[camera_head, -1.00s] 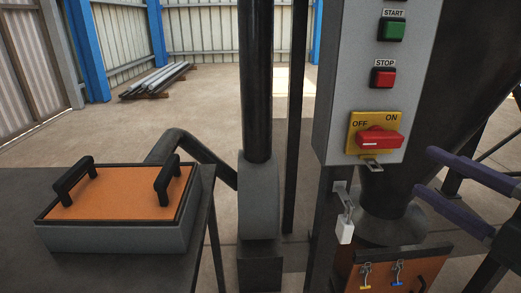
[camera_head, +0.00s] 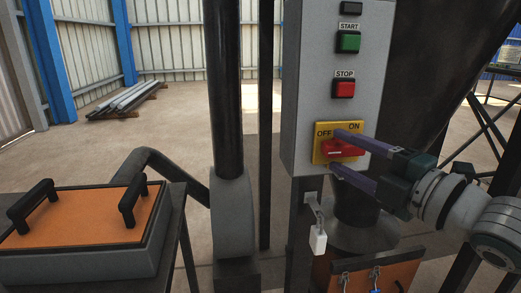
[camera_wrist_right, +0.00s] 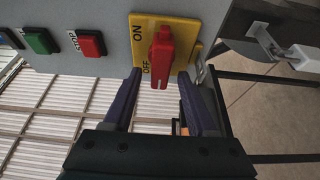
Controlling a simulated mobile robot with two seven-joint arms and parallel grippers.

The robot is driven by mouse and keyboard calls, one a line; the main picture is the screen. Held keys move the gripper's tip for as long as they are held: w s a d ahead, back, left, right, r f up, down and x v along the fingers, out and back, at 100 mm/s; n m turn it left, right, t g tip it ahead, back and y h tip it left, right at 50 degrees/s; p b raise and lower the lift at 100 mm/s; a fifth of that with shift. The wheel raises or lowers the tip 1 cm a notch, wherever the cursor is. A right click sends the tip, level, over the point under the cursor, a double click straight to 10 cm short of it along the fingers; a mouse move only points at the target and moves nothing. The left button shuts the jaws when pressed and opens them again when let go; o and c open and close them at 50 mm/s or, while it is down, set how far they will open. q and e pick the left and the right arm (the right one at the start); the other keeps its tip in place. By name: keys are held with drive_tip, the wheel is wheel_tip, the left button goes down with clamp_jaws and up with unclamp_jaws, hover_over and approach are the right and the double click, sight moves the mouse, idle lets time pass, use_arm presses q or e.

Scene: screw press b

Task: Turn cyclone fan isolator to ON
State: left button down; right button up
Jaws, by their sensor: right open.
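The isolator is a yellow plate (camera_head: 320,157) with a red handle (camera_head: 344,149), low on the grey control box. The plate is marked OFF at left and ON at right. The handle lies level across the plate; in the earlier head view its pale mark is at the OFF end. My right gripper (camera_head: 336,150) is open, with one finger above the handle and one below. In the right wrist view the fingers (camera_wrist_right: 160,82) stand either side of the handle's near end (camera_wrist_right: 160,60), with gaps showing. My left gripper is not in view.
Above are a red STOP button (camera_head: 344,89) and green START button (camera_head: 348,42). A white padlock (camera_head: 318,241) hangs below the box. A dark post (camera_head: 226,90) and an orange-lidded box (camera_head: 85,218) stand left. A dark hopper (camera_head: 440,50) stands behind the gripper.

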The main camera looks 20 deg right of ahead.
drive_tip(key=c, duration=0.9)
clamp_jaws()
